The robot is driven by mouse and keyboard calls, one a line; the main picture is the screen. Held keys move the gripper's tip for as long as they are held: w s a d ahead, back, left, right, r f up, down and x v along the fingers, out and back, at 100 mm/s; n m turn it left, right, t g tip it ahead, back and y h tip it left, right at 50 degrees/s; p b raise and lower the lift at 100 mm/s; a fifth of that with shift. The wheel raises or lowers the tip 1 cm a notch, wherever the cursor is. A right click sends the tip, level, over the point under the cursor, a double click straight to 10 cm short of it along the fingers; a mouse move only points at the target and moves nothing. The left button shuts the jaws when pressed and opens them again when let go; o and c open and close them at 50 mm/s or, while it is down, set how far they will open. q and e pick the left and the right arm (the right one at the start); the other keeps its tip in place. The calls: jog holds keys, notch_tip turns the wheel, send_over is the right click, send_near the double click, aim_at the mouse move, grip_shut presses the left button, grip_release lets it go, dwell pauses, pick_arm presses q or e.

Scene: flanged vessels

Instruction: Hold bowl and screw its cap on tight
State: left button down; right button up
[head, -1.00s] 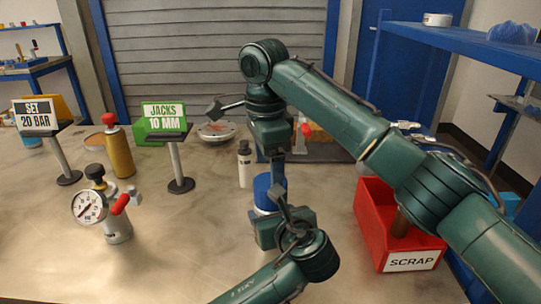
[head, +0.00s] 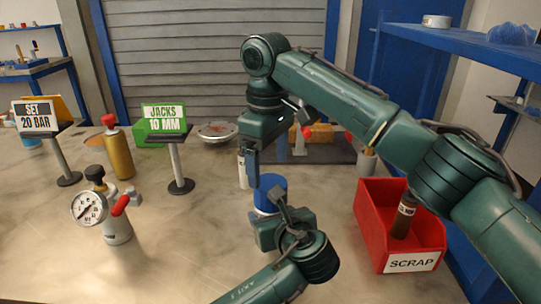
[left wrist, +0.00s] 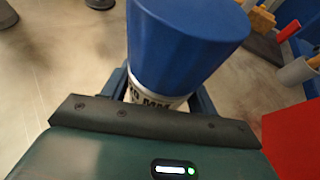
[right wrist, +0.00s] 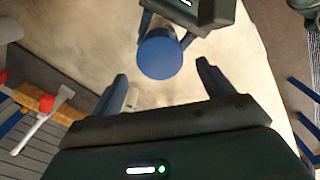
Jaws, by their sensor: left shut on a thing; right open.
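The bowl is a white vessel with dark lettering, mostly hidden in the left wrist view (left wrist: 158,101). Its wide blue cap (head: 270,188) sits on top of it, also filling the upper middle of the left wrist view (left wrist: 185,40). Whether the cap is tight cannot be told. My left gripper (head: 268,218) is shut around the white body below the cap. My right gripper (head: 268,168) is open and empty above the cap. In the right wrist view the round cap top (right wrist: 160,55) shows between and beyond its fingers, apart from them.
A red SCRAP bin (head: 372,228) stands at the right, holding a brown cylinder (head: 404,215). A gauge vessel (head: 112,212), sign stands and a gold bottle (head: 118,150) are at the left. A white bottle (head: 241,168) stands close behind the cap. The front left bench is clear.

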aim_at(270, 183)
jog(key=n, duration=0.4)
jog(key=shift+d+r+n, duration=0.1)
jog(key=shift+r+n, duration=0.05)
jog(key=shift+n, duration=0.15)
jog(key=n, duration=0.6)
jog(key=shift+r, duration=0.1)
jog(key=n, duration=0.4)
jog(key=shift+d+r+n, duration=0.1)
jog(key=shift+n, duration=0.2)
jog(key=n, duration=0.4)
jog(key=shift+r+n, duration=0.1)
jog(key=shift+n, duration=0.2)
jog(key=shift+f, duration=4.05)
